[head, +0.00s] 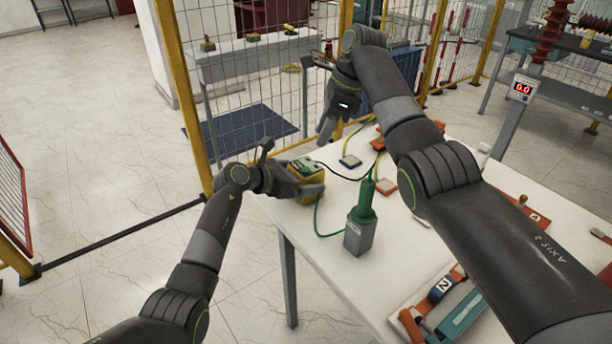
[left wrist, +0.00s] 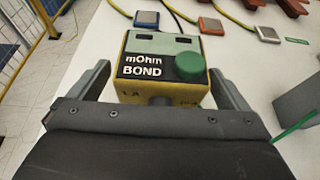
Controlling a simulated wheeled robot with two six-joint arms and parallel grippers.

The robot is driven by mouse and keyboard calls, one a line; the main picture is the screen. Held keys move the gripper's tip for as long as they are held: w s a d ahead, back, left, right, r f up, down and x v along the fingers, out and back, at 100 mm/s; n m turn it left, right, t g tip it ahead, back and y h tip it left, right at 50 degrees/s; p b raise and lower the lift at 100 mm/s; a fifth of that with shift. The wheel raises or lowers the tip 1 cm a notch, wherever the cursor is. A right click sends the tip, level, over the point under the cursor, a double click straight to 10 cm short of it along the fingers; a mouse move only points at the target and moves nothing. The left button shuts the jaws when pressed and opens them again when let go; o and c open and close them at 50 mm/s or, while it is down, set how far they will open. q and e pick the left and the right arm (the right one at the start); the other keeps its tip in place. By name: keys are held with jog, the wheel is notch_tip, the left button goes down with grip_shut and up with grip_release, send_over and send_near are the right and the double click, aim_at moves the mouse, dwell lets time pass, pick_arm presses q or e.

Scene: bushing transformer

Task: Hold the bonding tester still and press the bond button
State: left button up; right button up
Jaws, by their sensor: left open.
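The bonding tester (head: 309,168) is a yellow box with a dark top near the table's left edge. The left wrist view shows it (left wrist: 165,90) marked "mOhm BOND", with a round green bond button (left wrist: 190,67) at the right of its top. My left gripper (head: 303,185) is open at the tester. In the left wrist view its fingers (left wrist: 160,92) stand on either side of the box; contact is not clear. My right gripper (head: 328,122) is raised above the table's far left edge, away from the tester; its jaws are not clear.
A green-handled tool stands in a grey holder (head: 358,238) right of the tester, its green cable looping beside it. Blue (head: 350,161) and orange (head: 386,186) pads lie behind. Yellow-framed mesh fencing (head: 180,90) stands behind the table.

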pick_arm(q)
jog(key=shift+x, duration=0.85)
jog(key=c, duration=1.4)
pick_arm(e)
jog(key=shift+c, duration=0.3)
grip_shut()
